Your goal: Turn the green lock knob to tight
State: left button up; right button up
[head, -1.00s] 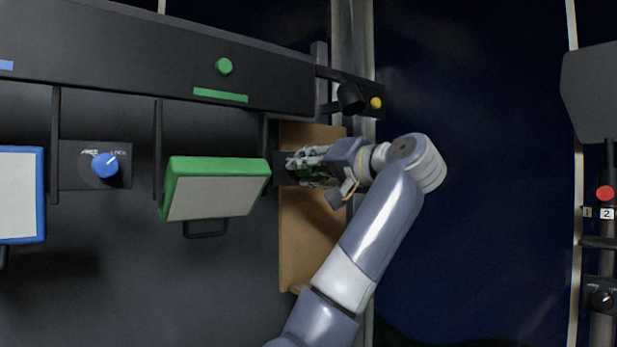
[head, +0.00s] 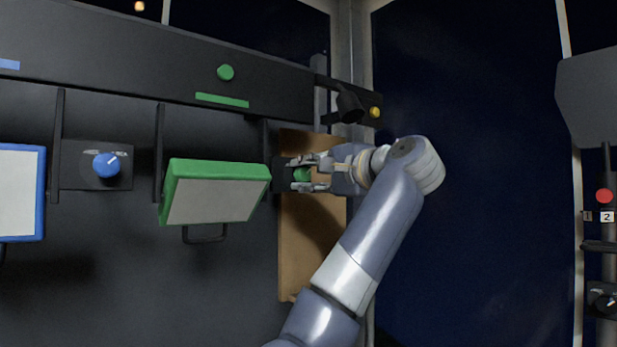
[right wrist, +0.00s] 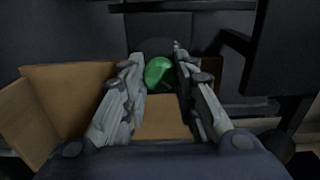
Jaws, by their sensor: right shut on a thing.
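The green lock knob (head: 303,174) sits on a dark plate to the right of the tilted green-framed panel (head: 214,195). My right gripper (head: 297,175) reaches it from the right, one finger above and one below it. In the right wrist view the green knob (right wrist: 158,73) lies between the two fingertips, and the gripper (right wrist: 160,65) is shut on it. The knob's pointer and the markings on its plate cannot be read. My left gripper is not in view.
A cardboard box (head: 305,245) is just below the knob. A blue knob (head: 106,164) and a blue-framed panel (head: 20,195) are at the left. A black fixture with a yellow button (head: 375,112) is at the upper right.

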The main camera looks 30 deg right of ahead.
jog(key=shift+m, duration=0.3)
jog(key=o, duration=1.1)
jog(key=shift+d, duration=0.1)
jog(key=shift+s, duration=0.1)
jog(key=s, duration=0.7)
jog(key=shift+s+d, duration=0.15)
jog(key=shift+d, duration=0.15)
